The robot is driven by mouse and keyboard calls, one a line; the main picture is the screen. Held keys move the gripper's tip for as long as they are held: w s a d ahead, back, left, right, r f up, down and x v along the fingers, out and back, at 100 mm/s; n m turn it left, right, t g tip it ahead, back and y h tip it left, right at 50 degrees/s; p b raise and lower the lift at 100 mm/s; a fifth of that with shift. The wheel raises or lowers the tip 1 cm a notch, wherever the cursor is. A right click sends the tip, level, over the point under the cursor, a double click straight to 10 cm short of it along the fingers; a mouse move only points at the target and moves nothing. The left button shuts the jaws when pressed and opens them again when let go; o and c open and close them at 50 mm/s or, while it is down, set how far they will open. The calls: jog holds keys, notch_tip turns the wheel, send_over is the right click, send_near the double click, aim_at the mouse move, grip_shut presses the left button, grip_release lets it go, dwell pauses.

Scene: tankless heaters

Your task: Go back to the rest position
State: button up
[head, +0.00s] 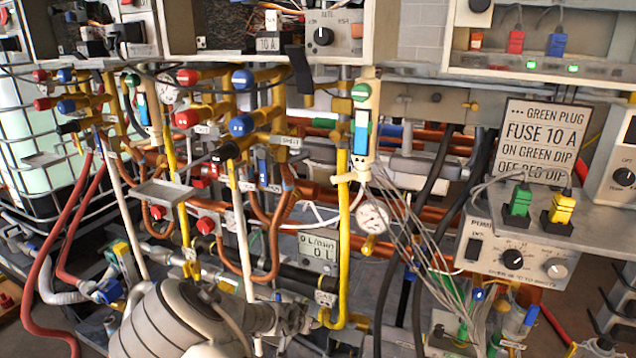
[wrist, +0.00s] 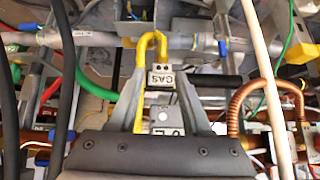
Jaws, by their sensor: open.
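My arm (head: 180,320) reaches in from the bottom of the head view, with its end low near the bend of a yellow pipe (head: 344,240). In the wrist view my gripper (wrist: 162,75) points up the picture with its two grey fingers spread apart. Nothing is clearly held between them. A yellow pipe bend (wrist: 146,45) and a tag reading GAS (wrist: 166,80) show at and between the fingertips. I cannot tell whether the fingers touch them. The fingertips are not clear in the head view.
Pipes and red and blue valves (head: 188,119) crowd the left and middle. Loose grey wires (head: 410,230) and black hoses hang right of the yellow pipe. A control box (head: 513,255) with green and yellow plugs stands at right. A red hose (head: 62,240) curves at left. Free room is tight.

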jog(key=s+d+r+g+y, duration=0.1)
jog(key=s+d+r+y, duration=0.1)
jog(key=s+r, duration=0.45)
jog(key=s+d+r+n+g+y, duration=0.1)
jog(key=s+d+r+y, duration=0.15)
jog(key=r, duration=0.75)
jog(key=s+d+r+g+y, duration=0.1)
jog(key=s+d+r, duration=0.2)
jog(key=s+r, duration=0.35)
jog(key=s+d+r+n+h, duration=0.1)
jog(key=s+d+r+n, duration=0.1)
jog(key=s+d+r, duration=0.45)
jog(key=s+d+r+n+h, duration=0.2)
jog(key=s+d+r, duration=0.15)
jog(key=s, duration=0.65)
notch_tip(320, 180, up, 22)
jog(key=p, duration=2.1)
jog(key=shift+s+r+t+p, duration=0.2)
jog(key=shift+s+t+p, duration=0.15)
jog(key=shift+t, duration=0.05)
